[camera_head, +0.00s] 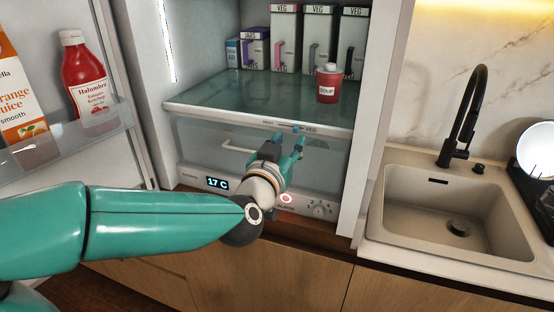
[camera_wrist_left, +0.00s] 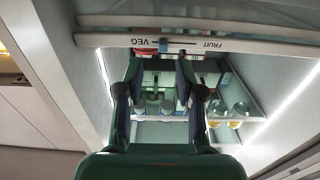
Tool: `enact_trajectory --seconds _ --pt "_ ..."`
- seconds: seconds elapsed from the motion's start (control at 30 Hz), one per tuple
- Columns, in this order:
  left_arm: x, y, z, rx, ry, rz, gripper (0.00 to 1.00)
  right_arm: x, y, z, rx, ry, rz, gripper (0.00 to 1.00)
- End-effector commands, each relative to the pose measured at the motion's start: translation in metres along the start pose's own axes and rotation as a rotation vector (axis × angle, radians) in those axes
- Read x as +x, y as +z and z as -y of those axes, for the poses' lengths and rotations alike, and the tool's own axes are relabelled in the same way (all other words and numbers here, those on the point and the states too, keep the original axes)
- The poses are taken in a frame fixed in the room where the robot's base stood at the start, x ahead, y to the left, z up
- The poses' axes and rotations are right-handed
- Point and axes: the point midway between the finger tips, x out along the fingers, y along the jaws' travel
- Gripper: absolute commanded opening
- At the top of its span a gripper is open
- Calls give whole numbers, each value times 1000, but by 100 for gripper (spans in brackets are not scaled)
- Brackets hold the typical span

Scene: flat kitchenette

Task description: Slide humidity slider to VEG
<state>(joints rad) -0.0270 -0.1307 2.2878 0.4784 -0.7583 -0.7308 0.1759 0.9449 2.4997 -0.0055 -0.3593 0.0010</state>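The humidity slider (camera_head: 297,128) is on the front edge of the fridge's glass shelf, above the drawer. Its small blue knob is close to the VEG label (camera_head: 311,130) in the head view. In the left wrist view the picture is turned over, with the VEG label (camera_wrist_left: 88,40) at left, the FRUIT label (camera_wrist_left: 214,45) at right and the knob (camera_wrist_left: 163,45) between them. My left gripper (camera_head: 289,138) is just below and in front of the slider, with its fingers apart and nothing held. In the left wrist view its fingertips (camera_wrist_left: 158,68) straddle the knob's position; contact is unclear. My right gripper is not in view.
A clear drawer (camera_head: 215,148) with a handle is behind my left gripper. A red soup jar (camera_head: 328,84) stands on the shelf near the slider. The fridge door with a ketchup bottle (camera_head: 84,75) is open at left. A sink (camera_head: 450,205) is at right.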

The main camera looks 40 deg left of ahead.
Motion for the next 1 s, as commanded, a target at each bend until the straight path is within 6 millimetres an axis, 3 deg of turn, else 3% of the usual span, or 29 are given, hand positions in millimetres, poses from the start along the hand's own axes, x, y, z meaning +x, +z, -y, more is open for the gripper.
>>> enact_trajectory --seconds 0.2,0.4,1.0 --pt "-45 -1 0 -2 2 -2 38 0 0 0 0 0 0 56" --pt "-67 0 0 -2 3 0 38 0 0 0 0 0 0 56" --pt "-71 1 1 0 -1 2 38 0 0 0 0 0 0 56"
